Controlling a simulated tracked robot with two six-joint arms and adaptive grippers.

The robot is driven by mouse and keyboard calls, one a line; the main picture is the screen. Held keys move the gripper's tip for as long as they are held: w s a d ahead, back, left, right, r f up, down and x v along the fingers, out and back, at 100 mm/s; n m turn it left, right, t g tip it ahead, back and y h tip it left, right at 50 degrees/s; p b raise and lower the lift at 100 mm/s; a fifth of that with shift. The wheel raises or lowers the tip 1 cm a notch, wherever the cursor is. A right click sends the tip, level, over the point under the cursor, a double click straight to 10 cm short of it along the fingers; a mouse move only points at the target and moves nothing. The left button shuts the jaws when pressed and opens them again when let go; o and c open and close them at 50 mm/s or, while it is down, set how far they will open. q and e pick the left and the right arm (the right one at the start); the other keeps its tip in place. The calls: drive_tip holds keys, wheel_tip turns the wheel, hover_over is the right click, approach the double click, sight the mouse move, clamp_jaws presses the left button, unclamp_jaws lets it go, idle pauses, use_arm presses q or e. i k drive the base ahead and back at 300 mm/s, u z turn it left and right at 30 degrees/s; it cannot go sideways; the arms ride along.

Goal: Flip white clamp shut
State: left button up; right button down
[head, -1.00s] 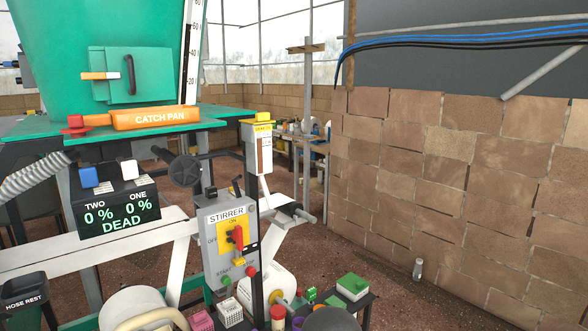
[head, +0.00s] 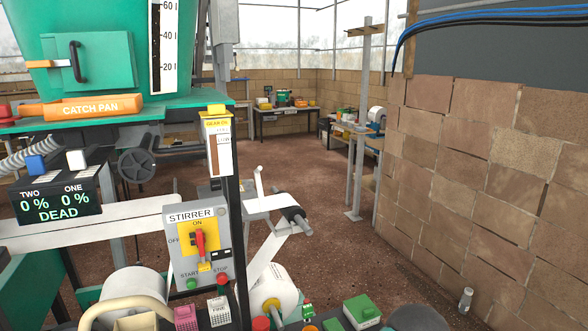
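A small white block (head: 76,160) stands on top of the dark display box (head: 58,203), above the word ONE. A matching blue block (head: 35,164) stands above the word TWO. The white block may be the white clamp, but it is too small to tell if it is open or shut. A thin white upright lever (head: 259,182) also shows behind the stirrer box. Neither of my grippers is in view.
The grey stirrer box (head: 197,243) with a red switch stands at centre left, by a dark post (head: 233,215). White rolls (head: 273,291) and small coloured blocks crowd the bottom edge. A brick wall (head: 480,165) closes the right. Open floor (head: 335,260) lies between.

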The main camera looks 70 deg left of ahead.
sight(258, 180)
drive_tip(key=u, duration=0.05)
drive_tip(key=i, duration=0.6)
drive_tip(key=u, duration=3.5)
drive_tip(key=i, duration=1.05)
drive_tip(key=z, duration=0.5)
